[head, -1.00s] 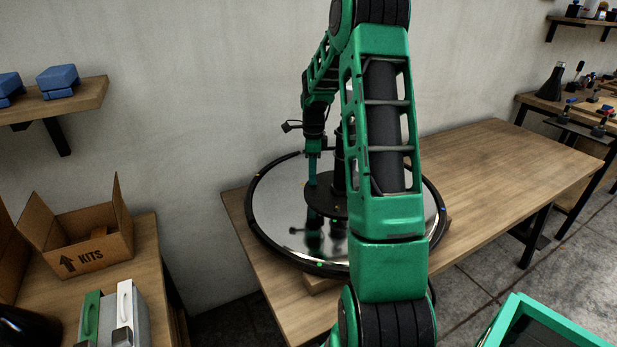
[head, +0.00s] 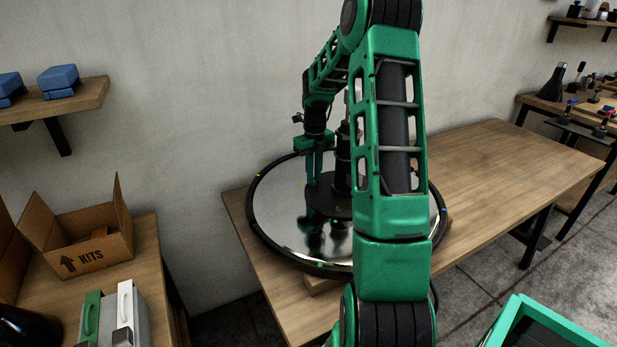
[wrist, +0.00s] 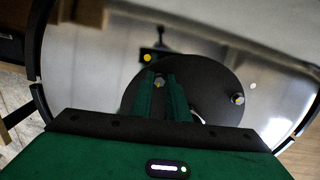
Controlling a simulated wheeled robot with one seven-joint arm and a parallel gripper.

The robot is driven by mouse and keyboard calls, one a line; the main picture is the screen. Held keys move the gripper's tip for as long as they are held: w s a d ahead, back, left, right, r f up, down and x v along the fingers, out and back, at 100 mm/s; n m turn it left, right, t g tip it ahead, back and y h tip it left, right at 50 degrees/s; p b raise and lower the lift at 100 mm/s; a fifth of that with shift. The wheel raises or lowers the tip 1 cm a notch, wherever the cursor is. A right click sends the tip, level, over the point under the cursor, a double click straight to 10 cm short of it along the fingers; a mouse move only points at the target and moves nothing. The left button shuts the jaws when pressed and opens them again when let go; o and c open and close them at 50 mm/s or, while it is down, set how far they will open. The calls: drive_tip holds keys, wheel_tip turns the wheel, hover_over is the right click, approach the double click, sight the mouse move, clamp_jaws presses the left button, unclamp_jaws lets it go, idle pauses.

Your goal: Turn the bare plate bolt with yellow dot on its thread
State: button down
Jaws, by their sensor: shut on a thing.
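The black round plate (head: 330,203) lies in the middle of the shiny chair base disc (head: 275,215). My gripper (head: 314,180) points straight down at the plate's left part, beside the dark upright column (head: 343,165). In the wrist view, my two green fingers (wrist: 160,82) are shut on a bare bolt (wrist: 159,83), with its head showing between the fingertips. A yellow dot (wrist: 147,58) lies just beyond this bolt. Another bolt (wrist: 238,99) sits at the plate's right edge, with a white dot (wrist: 252,86) near it. The bolt's thread is hidden.
A black ring (head: 262,241) rims the base disc, which rests on a wooden table (head: 490,165). The table's right part is clear. A cardboard box (head: 85,232) stands on a separate table at left. My forearm hides the disc's right part.

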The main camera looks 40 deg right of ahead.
drive_tip(key=m, duration=0.6)
drive_tip(key=shift+a, duration=0.1)
drive_tip(key=shift+s+f+m, duration=0.1)
drive_tip(key=shift+m, duration=0.7)
drive_tip(key=shift+a+m, duration=0.2)
drive_tip(key=shift+m, duration=0.2)
drive_tip(key=c, duration=1.7)
unclamp_jaws()
drive_tip(key=shift+w, duration=0.2)
drive_tip(key=shift+s+d, duration=0.1)
drive_tip(key=shift+d, duration=0.05)
drive_tip(key=shift+r, duration=0.35)
wheel_tip(320, 180, up, 10)
drive_tip(key=shift+r, duration=0.15)
